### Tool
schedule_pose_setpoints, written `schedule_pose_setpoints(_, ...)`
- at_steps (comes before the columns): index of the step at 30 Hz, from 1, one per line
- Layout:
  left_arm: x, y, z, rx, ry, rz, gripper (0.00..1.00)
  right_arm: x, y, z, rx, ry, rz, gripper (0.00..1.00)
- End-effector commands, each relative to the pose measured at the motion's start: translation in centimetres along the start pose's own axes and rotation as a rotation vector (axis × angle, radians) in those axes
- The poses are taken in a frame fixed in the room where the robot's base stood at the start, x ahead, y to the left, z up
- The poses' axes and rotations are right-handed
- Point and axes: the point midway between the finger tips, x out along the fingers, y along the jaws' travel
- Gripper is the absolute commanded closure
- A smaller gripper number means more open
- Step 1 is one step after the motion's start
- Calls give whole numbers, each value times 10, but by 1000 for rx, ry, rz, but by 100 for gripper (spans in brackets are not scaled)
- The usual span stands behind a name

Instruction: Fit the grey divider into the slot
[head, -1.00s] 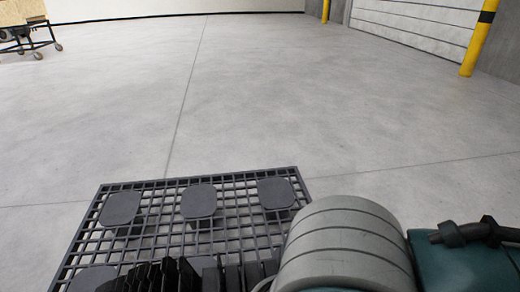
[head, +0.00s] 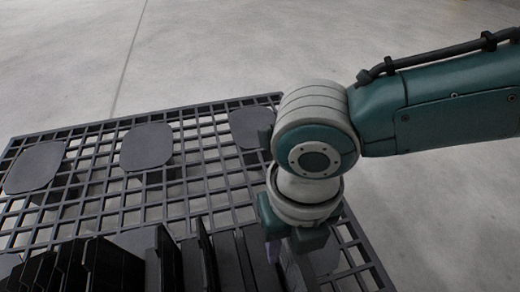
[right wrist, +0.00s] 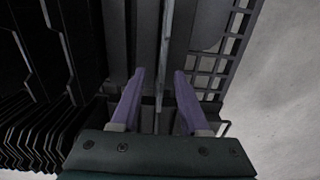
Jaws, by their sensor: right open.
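My right gripper (head: 290,250) points down over the right part of the row of upright plates in the head view. In the right wrist view its two purple fingers (right wrist: 160,75) are open and apart. A thin grey plate, which looks like the grey divider (right wrist: 164,48), stands edge-on between and beyond the fingertips, with a gap on both sides. In the head view a grey upright plate (head: 262,255) stands just left of the gripper, partly hidden by it. I cannot tell whether it is the same plate. The slot cannot be made out. My left gripper is out of view.
Several black upright plates (head: 105,264) stand close together left of the grey ones; they also fill the left of the right wrist view (right wrist: 55,60). All stand over a dark grid pallet (head: 205,190) with flat rounded pads (head: 147,146). Concrete floor (head: 220,50) beyond is clear.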

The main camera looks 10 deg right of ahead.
Motion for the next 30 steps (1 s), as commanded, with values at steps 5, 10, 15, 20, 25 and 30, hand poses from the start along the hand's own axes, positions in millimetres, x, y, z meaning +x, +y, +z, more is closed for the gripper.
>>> schedule_pose_setpoints(5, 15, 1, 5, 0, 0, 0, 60, 16, -1, 3, 1, -2, -1, 55)
schedule_pose_setpoints(10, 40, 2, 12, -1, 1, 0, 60, 41, -2, 9, 1, -2, 0, 55)
schedule_pose_setpoints(15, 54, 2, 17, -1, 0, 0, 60, 60, -2, 9, 1, -1, 0, 55)
schedule_pose_setpoints(20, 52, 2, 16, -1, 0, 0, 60, 57, -2, 9, 1, -1, 0, 55)
schedule_pose_setpoints(25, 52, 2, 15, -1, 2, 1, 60, 57, -2, 9, 1, 0, 0, 66)
schedule_pose_setpoints(30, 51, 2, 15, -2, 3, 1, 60, 57, -3, 9, 2, -1, 0, 85)
